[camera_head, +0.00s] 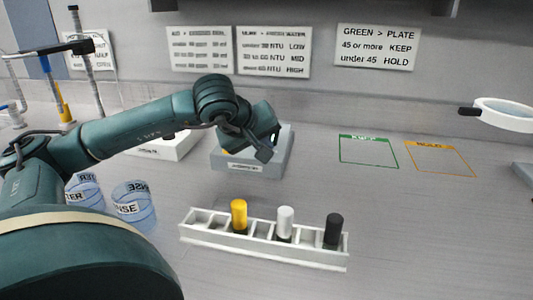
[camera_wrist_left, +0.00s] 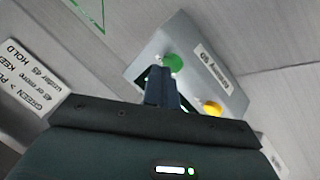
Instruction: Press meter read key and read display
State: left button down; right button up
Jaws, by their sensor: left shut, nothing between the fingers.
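The meter (camera_head: 282,160) is a grey box with a sloped face at the back of the bench. In the left wrist view the meter (camera_wrist_left: 200,50) shows a green round key (camera_wrist_left: 172,63), a yellow round key (camera_wrist_left: 212,107) and a label too blurred to read surely. My left gripper (camera_head: 264,153) is shut and empty over the meter's face. In the left wrist view its fingertips (camera_wrist_left: 159,72) overlap the face beside the green key; contact cannot be told. A dark panel, perhaps the display, is mostly hidden behind the fingers, and no reading is legible. My right gripper is not in view.
A white rack (camera_head: 262,246) holds yellow, white and black-capped vials in front. Blue-tinted beakers (camera_head: 134,207) stand at left under my arm. Green (camera_head: 369,151) and orange (camera_head: 438,158) outlined zones lie clear at right. A white ring with a dark handle (camera_head: 505,115) is at the right edge.

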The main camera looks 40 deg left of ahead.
pick_arm(q)
jog(key=shift+f+b, duration=0.3)
jog(key=shift+f, duration=0.05)
jog(key=shift+r, duration=0.15)
dwell(0.4)
jog(key=shift+r+p, duration=0.75)
jog(key=shift+p, duration=0.05)
notch_tip(320, 180, up, 5)
jog(key=p, duration=0.4)
jog(key=shift+s, duration=0.1)
dwell(2.1)
